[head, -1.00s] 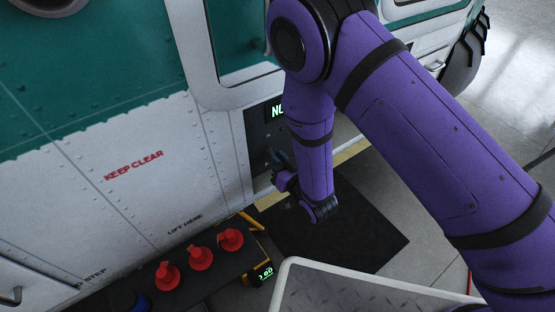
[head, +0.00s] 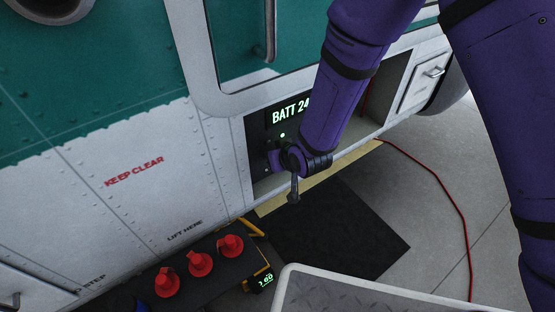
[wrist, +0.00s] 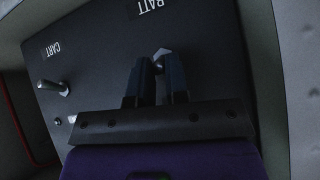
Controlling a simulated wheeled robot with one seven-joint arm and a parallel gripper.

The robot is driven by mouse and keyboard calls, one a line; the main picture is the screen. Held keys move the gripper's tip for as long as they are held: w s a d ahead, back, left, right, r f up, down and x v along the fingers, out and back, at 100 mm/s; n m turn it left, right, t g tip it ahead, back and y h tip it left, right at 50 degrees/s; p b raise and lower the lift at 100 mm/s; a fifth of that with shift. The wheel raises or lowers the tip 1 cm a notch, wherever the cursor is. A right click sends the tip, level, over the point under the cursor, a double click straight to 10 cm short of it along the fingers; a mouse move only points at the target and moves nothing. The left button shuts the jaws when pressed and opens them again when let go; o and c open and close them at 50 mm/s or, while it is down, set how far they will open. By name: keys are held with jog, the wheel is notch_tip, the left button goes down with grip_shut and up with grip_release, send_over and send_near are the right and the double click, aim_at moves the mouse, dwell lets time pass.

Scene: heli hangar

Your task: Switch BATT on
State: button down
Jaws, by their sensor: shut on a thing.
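The dark switch panel (wrist: 100,50) sits in a recess of the white and green fuselage. The BATT label (wrist: 147,8) shows upside down in the wrist view. My gripper (wrist: 158,70) is at the BATT switch (wrist: 160,54), its two fingers closed around the lever; only the switch's tip shows between them. The CART switch (wrist: 52,86) stands to the left, apart from the fingers, near its CART label (wrist: 52,49).
Red plugs (head: 200,264) stand on a dark cart at lower left, with a small lit readout (head: 264,279). A red cable (head: 455,205) lies on the floor at right. A dark mat (head: 335,232) lies below the recess.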

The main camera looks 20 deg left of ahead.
jog(key=shift+a+r+g+h, duration=0.1)
jog(key=shift+r+g+h, duration=0.05)
jog(key=shift+g+h, duration=0.25)
dwell(0.3)
jog(key=c, duration=1.1)
grip_release()
jog(key=shift+r, duration=0.1)
jog(key=v, duration=1)
jog(key=shift+s+r, duration=0.1)
jog(key=shift+r, duration=0.1)
